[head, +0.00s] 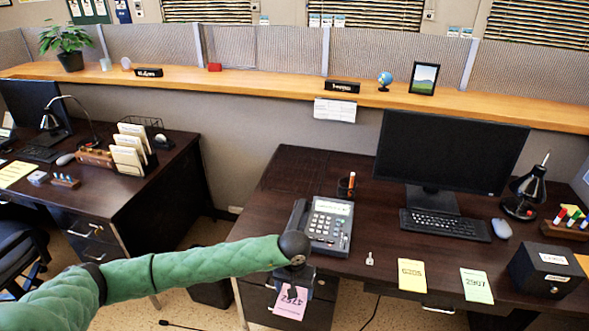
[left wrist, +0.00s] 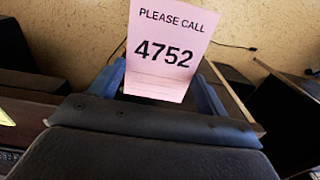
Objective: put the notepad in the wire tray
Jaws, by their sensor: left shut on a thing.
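A pink notepad (head: 289,304) hangs in my left gripper (head: 294,280), in front of the right desk's front edge and below the desk phone. In the left wrist view the notepad (left wrist: 172,48) reads "PLEASE CALL 4752" and sits between the blue fingers of my left gripper (left wrist: 160,85), which is shut on it. A dark wire-like rim (head: 146,121) shows on the left desk behind a file sorter; it may be the wire tray, but most of it is hidden. My right gripper is not in view.
A file sorter (head: 129,153) stands on the left desk. A gap separates the desks.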

